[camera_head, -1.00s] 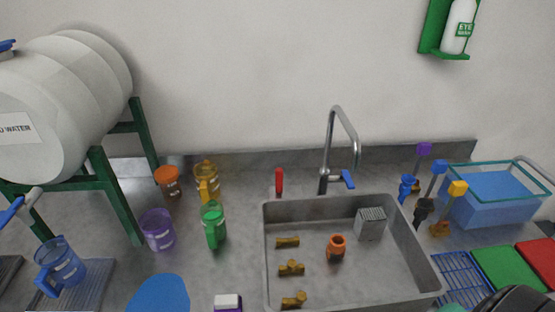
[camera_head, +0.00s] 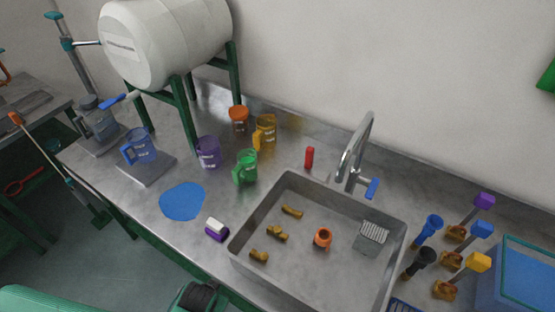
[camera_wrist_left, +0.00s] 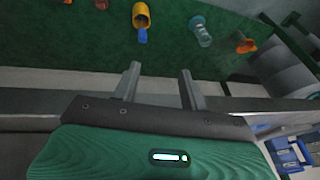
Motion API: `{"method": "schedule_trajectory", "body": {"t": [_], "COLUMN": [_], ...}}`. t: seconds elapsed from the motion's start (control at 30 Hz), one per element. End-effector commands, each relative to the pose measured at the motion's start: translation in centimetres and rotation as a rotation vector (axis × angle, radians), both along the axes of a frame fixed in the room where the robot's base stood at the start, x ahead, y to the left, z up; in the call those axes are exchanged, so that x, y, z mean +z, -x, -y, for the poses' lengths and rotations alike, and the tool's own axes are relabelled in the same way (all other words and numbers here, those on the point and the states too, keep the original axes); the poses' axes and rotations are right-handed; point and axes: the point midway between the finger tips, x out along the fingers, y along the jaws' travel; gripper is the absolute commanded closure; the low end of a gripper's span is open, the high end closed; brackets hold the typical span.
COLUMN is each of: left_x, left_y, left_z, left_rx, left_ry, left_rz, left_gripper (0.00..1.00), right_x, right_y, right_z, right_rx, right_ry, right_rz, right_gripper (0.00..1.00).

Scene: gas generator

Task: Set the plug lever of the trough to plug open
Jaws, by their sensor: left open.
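The trough (camera_head: 240,262) is a grey metal sink set in the bench, at the lower middle of the head view. A small upright red lever (camera_head: 309,157) stands on the bench just behind the trough's back left rim, and I take it for the plug lever. The tap (camera_head: 357,150) with a blue handle (camera_head: 372,188) rises behind the trough, right of the red lever. My left gripper (camera_wrist_left: 160,83) is open and empty in the left wrist view, away from the trough and lever. My right gripper is not in view.
Brass fittings (camera_head: 277,233), an orange fitting (camera_head: 322,237) and a grey block (camera_head: 371,236) lie in the trough. Green (camera_head: 247,166), purple (camera_head: 208,152) and yellow (camera_head: 265,131) jugs stand left of the red lever. Coloured valves (camera_head: 427,230) and a blue bin (camera_head: 520,275) stand right.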

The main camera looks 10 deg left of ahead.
Motion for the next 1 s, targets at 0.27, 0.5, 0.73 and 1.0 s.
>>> {"method": "schedule_trajectory", "body": {"t": [0.27,0.5,0.73,1.0], "left_x": [11.7,15.8,18.8,23.4], "left_y": [-2.4,-7.8,-14.8,-24.1], "left_z": [-1.0,-2.4,-1.8,5.1], "left_rx": [-0.037,-0.192,-0.446,-0.966], "left_ry": [-0.101,-0.372,-0.746,-1.425], "left_rz": [0.114,0.282,0.454,0.644], "left_gripper": [0.56,0.56,0.56,0.56], "right_x": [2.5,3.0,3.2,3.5], "right_y": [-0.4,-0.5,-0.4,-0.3], "right_z": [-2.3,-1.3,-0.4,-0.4], "right_rx": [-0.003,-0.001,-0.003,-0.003], "right_ry": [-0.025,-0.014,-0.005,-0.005], "right_rz": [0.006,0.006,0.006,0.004], "right_gripper": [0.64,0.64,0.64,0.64]}}
